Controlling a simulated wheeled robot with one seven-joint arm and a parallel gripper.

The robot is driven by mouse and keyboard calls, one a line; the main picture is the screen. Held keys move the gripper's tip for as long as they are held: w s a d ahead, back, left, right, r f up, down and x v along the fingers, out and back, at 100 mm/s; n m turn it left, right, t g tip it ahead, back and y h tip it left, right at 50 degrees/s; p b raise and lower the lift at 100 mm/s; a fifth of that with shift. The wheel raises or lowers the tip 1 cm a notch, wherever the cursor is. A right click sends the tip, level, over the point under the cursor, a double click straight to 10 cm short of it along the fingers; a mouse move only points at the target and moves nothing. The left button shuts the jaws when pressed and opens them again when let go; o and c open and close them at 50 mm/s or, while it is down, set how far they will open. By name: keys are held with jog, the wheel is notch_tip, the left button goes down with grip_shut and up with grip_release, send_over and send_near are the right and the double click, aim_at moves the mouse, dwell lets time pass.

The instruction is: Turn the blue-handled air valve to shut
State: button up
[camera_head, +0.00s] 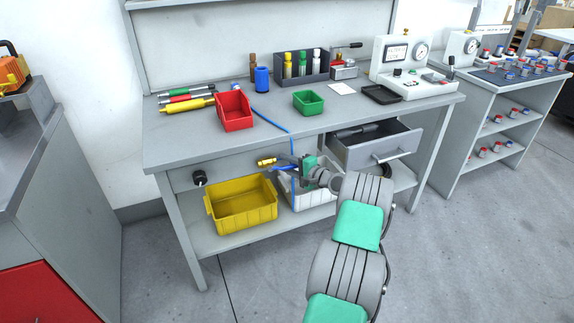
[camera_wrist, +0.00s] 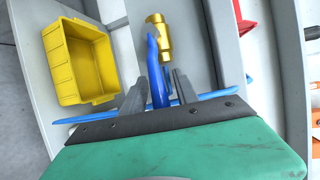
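The air valve has a brass body (camera_head: 266,161) at the front edge of the workbench, left of my gripper in the head view. Its blue handle (camera_head: 283,168) points from the brass toward my gripper (camera_head: 299,168). In the wrist view the brass body (camera_wrist: 158,40) is beyond the fingertips, and the blue handle (camera_wrist: 158,90) runs back between the two grey fingers of my gripper (camera_wrist: 158,76). The fingers stand apart, with narrow gaps beside the handle. Whether either finger touches it is unclear. In the head view my wrist hides part of the handle.
A blue hose (camera_head: 272,122) runs over the bench top and down its front. A yellow bin (camera_head: 242,208) and a white bin (camera_head: 298,197) sit on the lower shelf. An open drawer (camera_head: 372,150) juts out to the right. A black knob (camera_head: 199,177) is at the left.

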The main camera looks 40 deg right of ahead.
grip_shut()
dwell(1.1)
